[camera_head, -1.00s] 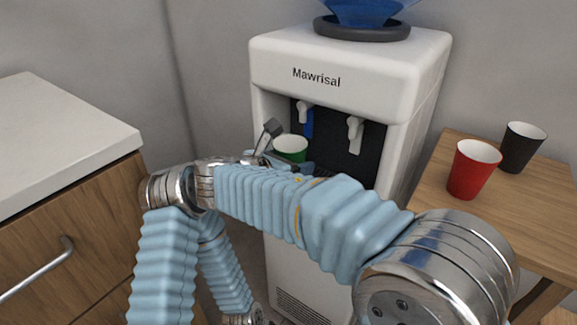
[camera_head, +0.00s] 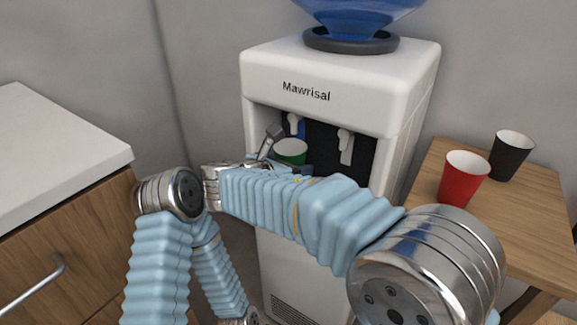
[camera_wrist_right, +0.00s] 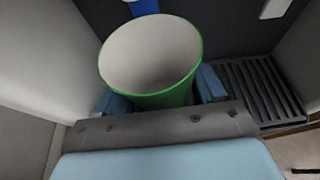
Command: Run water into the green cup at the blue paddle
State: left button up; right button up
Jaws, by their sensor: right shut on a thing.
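The green cup (camera_head: 291,154) is upright in the recess of the white water dispenser (camera_head: 330,82), under the left tap. My right gripper (camera_head: 285,163) is shut on the cup; in the right wrist view the gripper's blue pads (camera_wrist_right: 163,95) press on both sides of the green cup (camera_wrist_right: 152,66). The cup's inside looks pale and empty. The blue paddle (camera_head: 301,129) is at the left tap, and its lower end shows just behind the cup rim in the right wrist view (camera_wrist_right: 144,7). My left gripper is not in view.
A white paddle (camera_head: 346,145) hangs to the right. A slotted drip tray (camera_wrist_right: 262,90) lies right of the cup. A red cup (camera_head: 464,180) and a black cup (camera_head: 511,155) stand on a wooden table (camera_head: 540,210). A counter (camera_head: 55,150) stands at left.

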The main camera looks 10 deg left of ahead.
jog(key=shift+w+d, duration=0.25)
jog(key=shift+w, duration=0.4)
jog(key=shift+s+a, duration=0.1)
jog(key=shift+s, duration=0.05)
dwell(1.9)
jog(key=shift+s+a+p, duration=0.15)
jog(key=shift+s+a, duration=0.1)
jog(key=shift+s, duration=0.5)
jog(key=shift+s+a+p, duration=0.15)
jog(key=shift+s+a, duration=0.15)
jog(key=shift+s, duration=0.4)
jog(key=shift+s+a+p, duration=0.15)
jog(key=shift+s+a, duration=0.1)
jog(key=shift+s, duration=0.5)
